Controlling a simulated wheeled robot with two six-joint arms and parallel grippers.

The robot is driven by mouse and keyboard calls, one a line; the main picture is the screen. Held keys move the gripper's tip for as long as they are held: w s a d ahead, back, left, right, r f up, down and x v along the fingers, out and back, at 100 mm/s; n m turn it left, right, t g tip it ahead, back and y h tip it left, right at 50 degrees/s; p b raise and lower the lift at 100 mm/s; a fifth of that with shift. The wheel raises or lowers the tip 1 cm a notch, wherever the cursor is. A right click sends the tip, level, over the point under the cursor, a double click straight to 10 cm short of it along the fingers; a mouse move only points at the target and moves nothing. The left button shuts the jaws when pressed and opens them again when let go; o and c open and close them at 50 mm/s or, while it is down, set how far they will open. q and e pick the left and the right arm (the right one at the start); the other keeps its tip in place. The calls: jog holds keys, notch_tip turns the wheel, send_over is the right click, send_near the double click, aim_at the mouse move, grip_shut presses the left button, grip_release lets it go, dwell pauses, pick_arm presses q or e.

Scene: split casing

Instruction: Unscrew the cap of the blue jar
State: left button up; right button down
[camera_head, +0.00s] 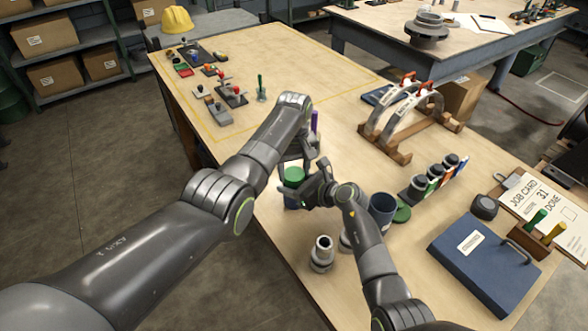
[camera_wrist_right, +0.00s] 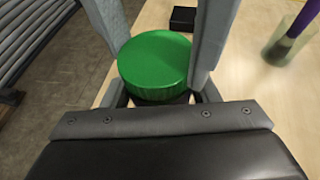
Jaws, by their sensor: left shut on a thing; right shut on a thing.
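The blue jar (camera_head: 291,203) stands near the table's left edge, with its green cap (camera_head: 293,174) on top. The cap also shows large in the right wrist view (camera_wrist_right: 154,62). My left gripper (camera_head: 298,160) reaches down from above, its grey fingers on either side of the cap, shut on it. My right gripper (camera_head: 300,191) comes in from the side, lower down, shut on the jar body beneath the cap. The fingers hide much of the jar body. I cannot tell whether the cap has turned.
An open dark blue container (camera_head: 383,208) and a green disc (camera_head: 403,213) stand to the right. A grey fitting (camera_head: 322,252) is in front. A purple-handled tool (camera_head: 314,121) stands just behind. A blue case (camera_head: 484,262) lies at the right.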

aim_at(294, 173)
pick_arm(q)
jog(key=n, duration=0.5)
jog(key=shift+w+r, duration=0.1)
jog(key=shift+w, duration=0.05)
pick_arm(e)
jog(key=shift+a, duration=0.1)
pick_arm(q)
jog(key=n, duration=0.6)
jog(key=shift+r, duration=0.15)
jog(key=shift+r, duration=0.95)
jog(key=shift+r, duration=2)
pick_arm(e)
jog(key=shift+c, duration=2.2)
grip_release()
